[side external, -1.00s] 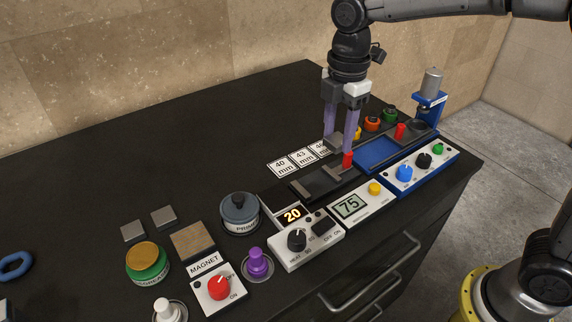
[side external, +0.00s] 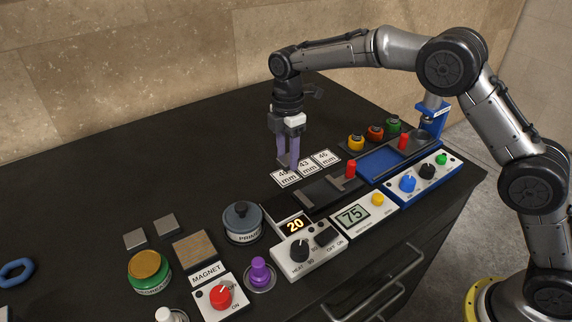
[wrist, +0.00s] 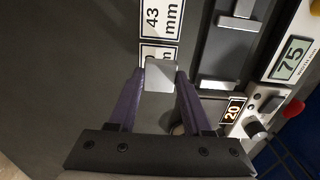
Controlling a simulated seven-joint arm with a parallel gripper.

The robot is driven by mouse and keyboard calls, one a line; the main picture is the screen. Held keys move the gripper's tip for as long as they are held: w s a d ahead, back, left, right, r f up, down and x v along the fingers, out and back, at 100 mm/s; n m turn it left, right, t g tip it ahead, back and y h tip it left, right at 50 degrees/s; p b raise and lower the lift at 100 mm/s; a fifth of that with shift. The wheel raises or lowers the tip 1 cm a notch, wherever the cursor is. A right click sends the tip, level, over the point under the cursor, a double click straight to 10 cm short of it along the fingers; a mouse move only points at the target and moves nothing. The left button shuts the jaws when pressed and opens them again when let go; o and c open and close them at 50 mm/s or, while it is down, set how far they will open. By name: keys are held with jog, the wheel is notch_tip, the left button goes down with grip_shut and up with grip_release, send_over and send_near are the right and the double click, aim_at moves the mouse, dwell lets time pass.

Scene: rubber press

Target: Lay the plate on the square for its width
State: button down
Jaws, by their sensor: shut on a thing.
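My gripper (side external: 288,166) is shut on a small grey plate (wrist: 160,77), held between its purple fingertips. In the side view the fingers hide most of the plate. They are at the 40 mm square (side external: 281,180), the nearest of three white labelled squares. The 43 mm square (side external: 307,167) and the 46 mm square (side external: 327,158) lie empty beside it. In the wrist view the plate covers much of one white square, below the 43 mm square (wrist: 160,18). I cannot tell whether the plate touches the square.
A dark measuring slide (side external: 322,195) with a red knob (side external: 351,168) lies in front of the squares, by the display reading 75 (side external: 352,215). Two more grey plates (side external: 135,238) lie at the left near a primer pot (side external: 242,225). The table behind the squares is clear.

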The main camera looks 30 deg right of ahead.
aim_at(286, 158)
jog(key=shift+w+f, duration=0.25)
jog(key=shift+f, duration=1.5)
jog(key=shift+f, duration=0.15)
jog(key=shift+c, duration=1.7)
grip_release()
jog(key=shift+f, duration=0.1)
